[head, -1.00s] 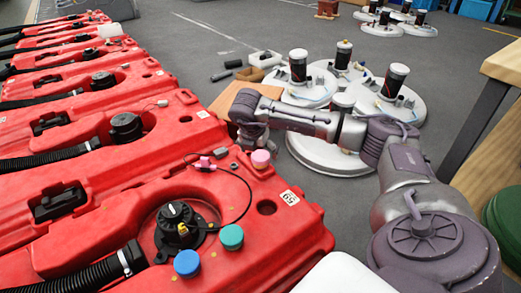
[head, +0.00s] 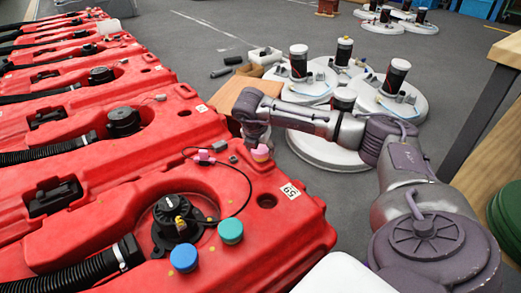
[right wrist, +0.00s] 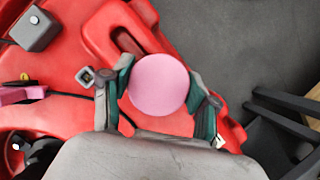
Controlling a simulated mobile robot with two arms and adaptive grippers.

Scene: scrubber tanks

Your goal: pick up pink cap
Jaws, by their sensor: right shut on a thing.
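The pink cap (head: 260,154) is at the right edge of the nearest red tank (head: 300,236), with its top partly covered by my right gripper in the head view. In the right wrist view the round pink cap (right wrist: 159,85) sits between the two fingers of my right gripper (right wrist: 162,88), which is shut on it. The right gripper (head: 257,142) points down at the tank from above. I cannot tell whether the cap is lifted off the tank. My left gripper is not in view.
A teal cap (head: 231,231) and a blue cap (head: 184,258) stand on the same tank near a black fitting (head: 175,218) with a thin black cable. More red tanks line the left. White round scrubber heads (head: 330,150) stand on the grey floor behind my arm.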

